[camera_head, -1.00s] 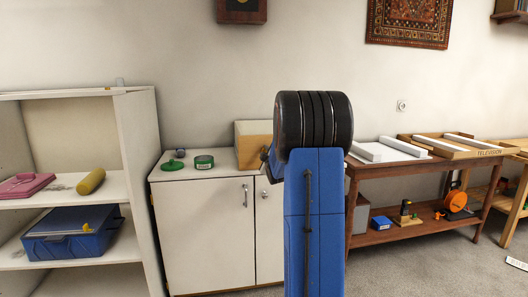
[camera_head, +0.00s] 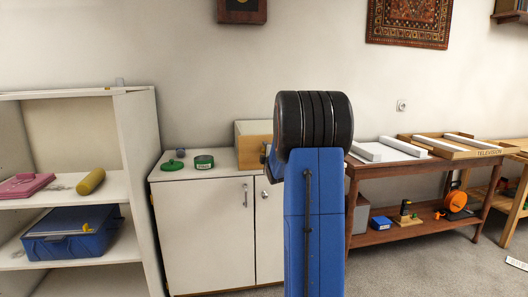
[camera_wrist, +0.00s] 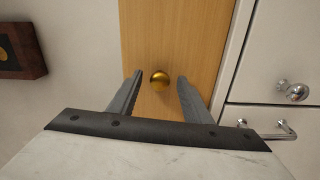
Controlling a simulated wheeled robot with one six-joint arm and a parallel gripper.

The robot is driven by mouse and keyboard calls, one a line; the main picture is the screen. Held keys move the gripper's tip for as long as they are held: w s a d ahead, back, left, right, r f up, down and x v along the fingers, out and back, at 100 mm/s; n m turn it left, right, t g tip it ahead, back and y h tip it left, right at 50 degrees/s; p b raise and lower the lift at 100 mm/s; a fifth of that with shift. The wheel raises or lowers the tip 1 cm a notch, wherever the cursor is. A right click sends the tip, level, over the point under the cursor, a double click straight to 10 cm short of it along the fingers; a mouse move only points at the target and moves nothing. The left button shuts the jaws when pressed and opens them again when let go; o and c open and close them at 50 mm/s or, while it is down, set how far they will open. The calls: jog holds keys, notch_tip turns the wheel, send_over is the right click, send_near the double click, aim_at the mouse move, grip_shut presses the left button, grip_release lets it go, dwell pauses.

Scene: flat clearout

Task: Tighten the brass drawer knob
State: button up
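The brass drawer knob (camera_wrist: 159,80) is round and golden and sits on a light wooden drawer front (camera_wrist: 178,35) in the wrist view. My gripper (camera_wrist: 158,88) is open, with one grey finger on each side of the knob and a visible gap on both sides. The fingers do not appear to touch the knob. In the head view the small drawer box (camera_head: 257,148) stands on the white cabinet, partly hidden behind my blue arm. The knob and the fingertips are hidden there.
The white cabinet (camera_head: 205,225) has metal handles and carries a green tin (camera_head: 204,162) and a green lid (camera_head: 172,165). An open shelf (camera_head: 120,185) stands at left. A wooden table (camera_head: 400,162) with trays stands at right.

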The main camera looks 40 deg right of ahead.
jog(key=v, duration=1.7)
jog(key=shift+s, duration=0.2)
